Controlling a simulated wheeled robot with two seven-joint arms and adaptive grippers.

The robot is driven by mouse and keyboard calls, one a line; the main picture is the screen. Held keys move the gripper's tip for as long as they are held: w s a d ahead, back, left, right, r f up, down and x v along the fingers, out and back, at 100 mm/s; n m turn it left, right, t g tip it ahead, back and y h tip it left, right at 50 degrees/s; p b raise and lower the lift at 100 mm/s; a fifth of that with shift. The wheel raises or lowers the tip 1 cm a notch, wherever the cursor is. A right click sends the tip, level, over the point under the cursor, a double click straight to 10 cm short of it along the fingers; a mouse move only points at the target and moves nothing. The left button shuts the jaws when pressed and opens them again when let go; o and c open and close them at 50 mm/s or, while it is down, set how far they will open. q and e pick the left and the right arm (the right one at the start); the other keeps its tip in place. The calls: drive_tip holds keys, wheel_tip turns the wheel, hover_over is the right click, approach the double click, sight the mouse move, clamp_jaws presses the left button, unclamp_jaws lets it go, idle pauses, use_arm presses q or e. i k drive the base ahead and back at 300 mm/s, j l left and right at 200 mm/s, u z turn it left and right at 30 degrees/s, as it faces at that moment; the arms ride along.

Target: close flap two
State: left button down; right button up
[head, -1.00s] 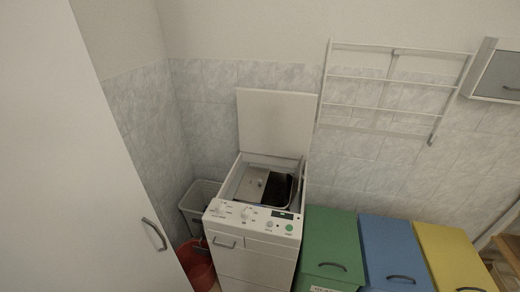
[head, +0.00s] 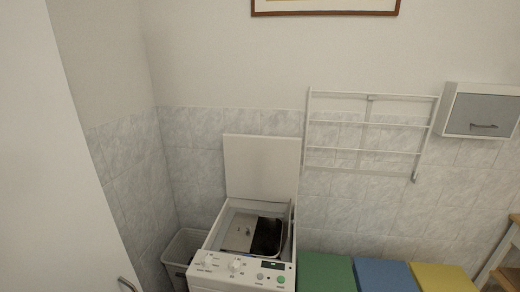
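A white top-loading washing machine (head: 205,262) stands at the lower middle of the head view. Its white outer lid (head: 261,167) is raised upright against the tiled wall. Inside the top opening I see a metal drum flap (head: 238,233) on the left and a dark drum opening (head: 268,238) on the right. A thin upright edge (head: 291,222) stands at the right side of the opening; I cannot tell whether it is the second flap. Neither of my grippers is in view.
Green (head: 325,272), blue (head: 383,275) and yellow (head: 441,277) bins stand right of the machine. A grey basket (head: 181,250) is at its left, beside a white door (head: 45,170). A drying rack (head: 366,128) and a cabinet (head: 482,111) hang on the wall.

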sight(289, 227)
drive_tip(key=i+l+u, duration=0.1)
drive_tip(key=l+u, duration=0.2)
drive_tip(key=l, duration=0.75)
drive_tip(key=l+u, duration=0.35)
drive_tip(key=l, duration=0.75)
